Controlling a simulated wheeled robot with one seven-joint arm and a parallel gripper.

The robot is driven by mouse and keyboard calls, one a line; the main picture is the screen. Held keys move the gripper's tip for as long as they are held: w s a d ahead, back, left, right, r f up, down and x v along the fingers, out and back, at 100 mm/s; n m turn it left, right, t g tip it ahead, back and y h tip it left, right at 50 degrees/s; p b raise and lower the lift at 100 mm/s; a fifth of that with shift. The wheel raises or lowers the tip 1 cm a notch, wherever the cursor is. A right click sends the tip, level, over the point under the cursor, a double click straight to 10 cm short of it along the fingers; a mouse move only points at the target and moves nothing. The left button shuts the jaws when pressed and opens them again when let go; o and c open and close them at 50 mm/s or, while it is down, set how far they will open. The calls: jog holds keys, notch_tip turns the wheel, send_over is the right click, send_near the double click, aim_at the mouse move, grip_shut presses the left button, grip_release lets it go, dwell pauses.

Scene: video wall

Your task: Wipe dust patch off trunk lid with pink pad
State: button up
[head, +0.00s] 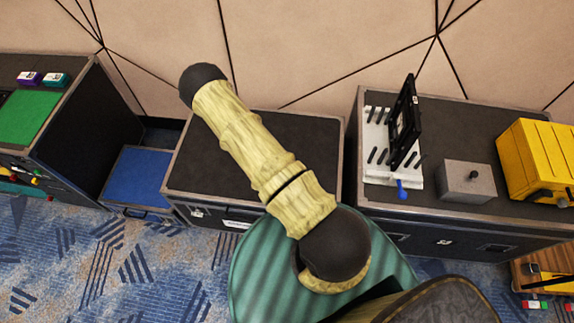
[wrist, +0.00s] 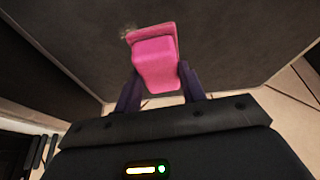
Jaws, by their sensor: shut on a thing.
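The pink pad (wrist: 155,60) is between the two dark purple fingers of my gripper (wrist: 160,70) in the wrist view. My gripper is shut on it. The pad's far edge lies over a dark grey surface, which looks like the trunk lid (wrist: 225,35); whether it touches cannot be told. A small pale, fuzzy dust patch (wrist: 127,31) shows at the pad's upper left corner, partly hidden by it. In the head view my arm crosses the dark trunk lid (head: 310,150), and my gripper and the pad are hidden. No dust shows there.
A case at right carries a black frame in a white rack (head: 378,150), a grey box (head: 466,182) and a yellow case (head: 540,158). A low blue-topped case (head: 137,175) and a case with a green mat (head: 30,117) stand left. A panelled wall (head: 300,45) rises behind.

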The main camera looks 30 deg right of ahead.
jog(key=d+f+m+g+b, duration=0.1)
jog(key=d+m+g+b, duration=0.1)
jog(key=m, duration=0.8)
jog(key=s+d+f+m+g+h+b, duration=0.1)
jog(key=d+m+g+b, duration=0.2)
jog(key=m, duration=0.6)
jog(key=shift+s+d+f+m+g+b, duration=0.2)
jog(key=shift+f+m+g+b, duration=0.2)
jog(key=shift+g+b, duration=0.4)
jog(key=shift+s+r, duration=0.1)
